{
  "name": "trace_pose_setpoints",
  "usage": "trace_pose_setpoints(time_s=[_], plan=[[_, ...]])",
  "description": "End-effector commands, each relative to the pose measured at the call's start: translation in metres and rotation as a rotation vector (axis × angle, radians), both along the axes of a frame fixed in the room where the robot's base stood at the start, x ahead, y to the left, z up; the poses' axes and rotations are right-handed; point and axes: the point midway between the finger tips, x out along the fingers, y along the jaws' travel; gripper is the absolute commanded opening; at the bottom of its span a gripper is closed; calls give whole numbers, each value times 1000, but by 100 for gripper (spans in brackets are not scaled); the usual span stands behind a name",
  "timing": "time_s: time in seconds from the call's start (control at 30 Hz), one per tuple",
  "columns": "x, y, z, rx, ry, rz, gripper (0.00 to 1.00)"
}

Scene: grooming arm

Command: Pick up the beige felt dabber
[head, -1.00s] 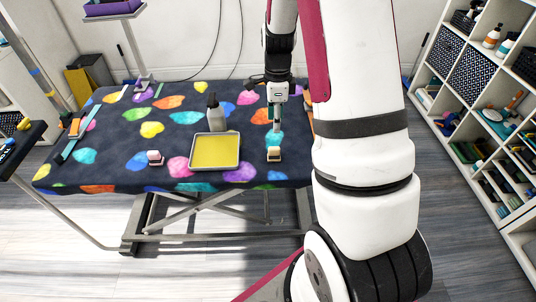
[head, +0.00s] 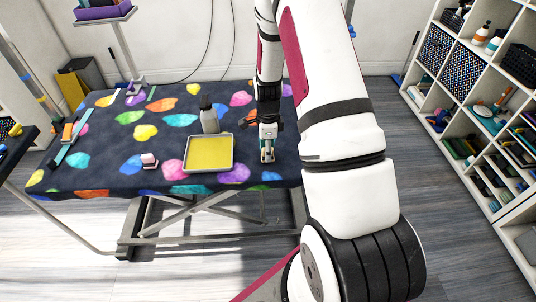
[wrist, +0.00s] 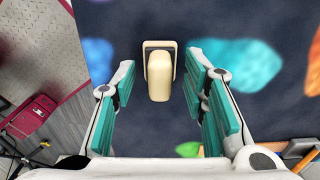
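My gripper (wrist: 161,92) is open and empty. In the head view my gripper (head: 267,146) points down over the dabber (head: 267,158) near the table's front edge and partly hides it. I cannot tell the exact height left between fingertips and dabber.
A yellow-filled tray (head: 209,153) and a grey bottle (head: 209,118) stand left of my gripper on the patterned table (head: 110,165). A pink-and-white block (head: 149,161) lies farther left. A shelf unit (head: 480,90) stands at the right.

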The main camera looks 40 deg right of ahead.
Motion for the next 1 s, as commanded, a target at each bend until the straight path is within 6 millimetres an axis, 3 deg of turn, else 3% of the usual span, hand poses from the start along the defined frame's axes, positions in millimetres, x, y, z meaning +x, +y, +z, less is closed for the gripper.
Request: trace_pose_setpoints(time_s=[0.27, 0.47, 1.0], plan=[[0, 0, -3, -1, -1, 0, 40], [0, 0, -3, 0, 0, 0, 0], [1, 0, 5, -1, -2, 1, 0]])
